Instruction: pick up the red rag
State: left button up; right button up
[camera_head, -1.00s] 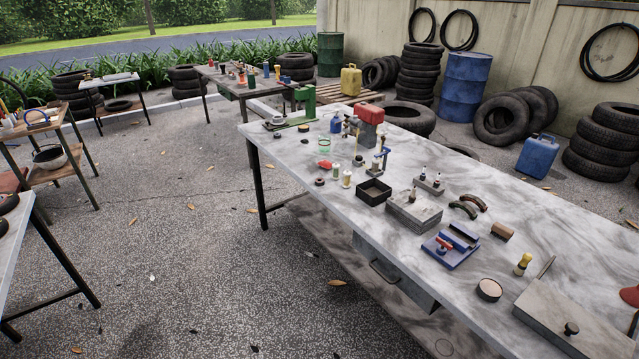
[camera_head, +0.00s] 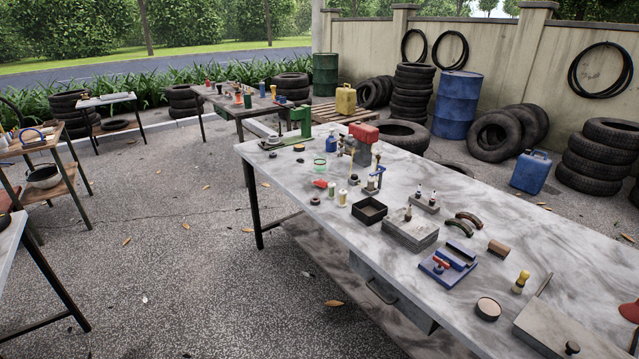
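A small, bright red, soft-looking lump (camera_head: 321,184) lies on the near left part of the long grey marbled table (camera_head: 540,250). It looks like the red rag, but it is too small to be sure. It sits left of two small pale-topped jars and behind a small dark round piece. Nothing covers it. Neither of my grippers is in view.
Close to the red lump stand a green-rimmed glass (camera_head: 320,164), a black open tray (camera_head: 369,210) and a grey machine with a red top (camera_head: 363,133). A grey block (camera_head: 411,230) and a blue fixture (camera_head: 448,262) lie nearer. Open paved floor (camera_head: 180,270) lies left of the table.

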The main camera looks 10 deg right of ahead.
aim_at(321, 182)
jog(key=u, duration=0.45)
jog(key=i, duration=0.7)
jog(key=u, duration=0.8)
jog(key=i, duration=0.9)
jog(key=z, duration=0.65)
jog(key=i, duration=1)
jog(key=z, duration=0.75)
